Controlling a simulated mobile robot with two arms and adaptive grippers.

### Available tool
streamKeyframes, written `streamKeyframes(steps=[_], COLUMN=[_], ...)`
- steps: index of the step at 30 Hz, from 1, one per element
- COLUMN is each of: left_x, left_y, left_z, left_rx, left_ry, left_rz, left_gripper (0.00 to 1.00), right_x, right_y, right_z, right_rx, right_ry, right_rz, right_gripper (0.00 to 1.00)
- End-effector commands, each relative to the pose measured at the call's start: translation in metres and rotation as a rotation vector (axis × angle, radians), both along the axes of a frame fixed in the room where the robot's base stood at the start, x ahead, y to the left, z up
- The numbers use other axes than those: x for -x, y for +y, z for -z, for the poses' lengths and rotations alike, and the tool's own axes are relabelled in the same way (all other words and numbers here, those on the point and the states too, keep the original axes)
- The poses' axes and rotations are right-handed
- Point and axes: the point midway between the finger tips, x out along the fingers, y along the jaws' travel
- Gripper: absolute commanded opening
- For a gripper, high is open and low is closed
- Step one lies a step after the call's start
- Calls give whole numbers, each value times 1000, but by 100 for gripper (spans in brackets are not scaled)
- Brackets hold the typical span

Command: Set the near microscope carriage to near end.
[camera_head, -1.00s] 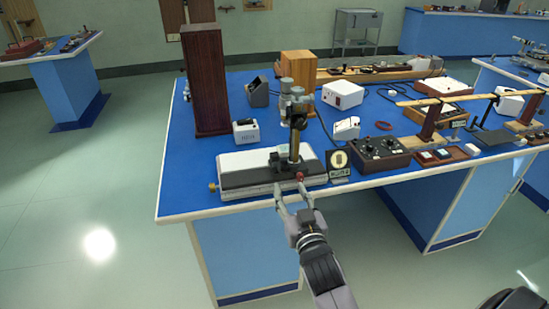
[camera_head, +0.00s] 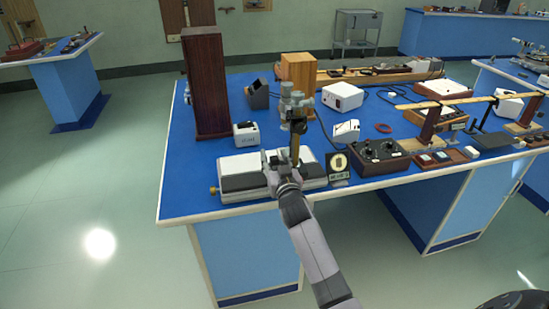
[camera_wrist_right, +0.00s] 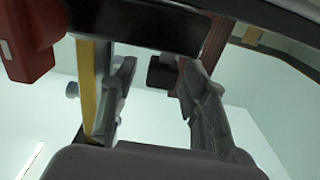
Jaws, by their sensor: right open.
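The near microscope stands at the front left of the blue bench. A brass knob (camera_head: 213,190) sticks out of the base's left end. My right gripper (camera_head: 282,158) is over the base's front part, just left of the column, with its fingers apart and nothing seen between them. It hides part of the carriage at the column's foot. My left gripper is out of view.
A tall dark wooden box (camera_head: 207,85) stands behind the base. A small white meter (camera_head: 246,133) sits behind. The floor to the left is clear.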

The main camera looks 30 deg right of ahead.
Motion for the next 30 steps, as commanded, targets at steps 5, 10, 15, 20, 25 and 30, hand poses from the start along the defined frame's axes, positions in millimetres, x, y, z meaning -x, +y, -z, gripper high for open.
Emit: streamKeyframes(steps=[5, 10, 15, 20, 25, 30], left_x=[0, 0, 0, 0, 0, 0], left_y=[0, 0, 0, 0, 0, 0], left_z=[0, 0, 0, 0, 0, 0], left_rx=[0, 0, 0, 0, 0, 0], left_ry=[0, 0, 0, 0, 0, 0], left_rz=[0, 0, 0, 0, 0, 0], left_gripper=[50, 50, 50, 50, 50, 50], right_x=[-5, -5, -4, -4, -4, -4], right_y=[-1, -1, -1, -1, -1, -1], right_z=[0, 0, 0, 0, 0, 0], right_rx=[0, 0, 0, 0, 0, 1], right_ry=[0, 0, 1, 1, 1, 1], right_rz=[0, 0, 0, 0, 0, 0], right_gripper=[42, 42, 32, 21, 10, 0])
